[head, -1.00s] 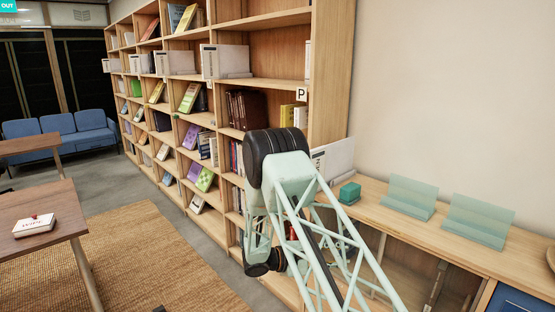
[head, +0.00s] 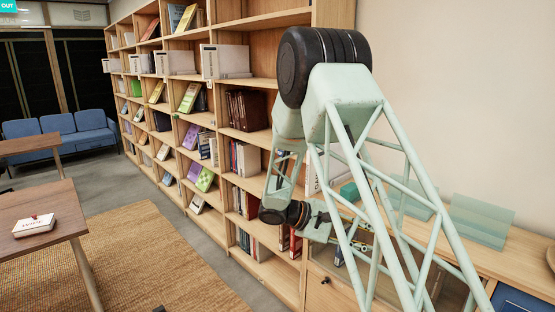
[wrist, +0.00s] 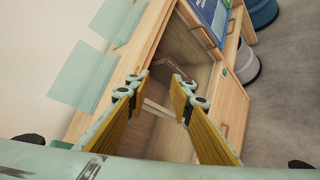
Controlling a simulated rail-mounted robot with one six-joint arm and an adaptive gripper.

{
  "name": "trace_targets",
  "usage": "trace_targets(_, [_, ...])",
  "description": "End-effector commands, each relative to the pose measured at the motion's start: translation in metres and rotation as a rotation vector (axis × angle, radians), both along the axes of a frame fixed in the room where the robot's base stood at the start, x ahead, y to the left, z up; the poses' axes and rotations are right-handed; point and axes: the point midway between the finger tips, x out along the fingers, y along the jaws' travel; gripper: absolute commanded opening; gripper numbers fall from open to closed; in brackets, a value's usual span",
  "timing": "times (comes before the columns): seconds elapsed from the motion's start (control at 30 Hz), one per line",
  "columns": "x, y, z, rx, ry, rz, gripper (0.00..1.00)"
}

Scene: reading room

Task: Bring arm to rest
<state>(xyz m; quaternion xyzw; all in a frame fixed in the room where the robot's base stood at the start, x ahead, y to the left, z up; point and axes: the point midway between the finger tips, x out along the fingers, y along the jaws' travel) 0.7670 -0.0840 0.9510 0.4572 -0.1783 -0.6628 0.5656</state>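My gripper (wrist: 158,90) shows in the wrist view with its two yellow-padded fingers spread apart. Nothing is between the fingers. Beyond them is the open front of a wooden cabinet under the counter. In the head view my pale green lattice arm is raised and bent in front of the bookshelf (head: 258,168) and the counter (head: 480,262). The end of the arm hangs low by the shelf's right end, partly hidden behind my own lattice link.
Two translucent green stands (head: 482,220) sit on the counter, one partly behind my arm. A teal block (head: 349,191) is beside them. A wooden table (head: 40,215) with a white box (head: 34,225) stands at left. The woven rug (head: 150,260) is clear.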

Motion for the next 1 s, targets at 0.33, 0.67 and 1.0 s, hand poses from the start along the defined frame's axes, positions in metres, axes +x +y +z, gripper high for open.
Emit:
trace_targets(0.33, [-0.042, -0.013, 0.045, 0.094, -0.021, -0.076, 0.21])
trace_targets(0.67, [-0.085, -0.021, 0.08, 0.185, -0.042, -0.141, 0.21])
trace_targets(1.0, [-0.13, -0.025, 0.112, 0.284, -0.071, -0.2, 0.21])
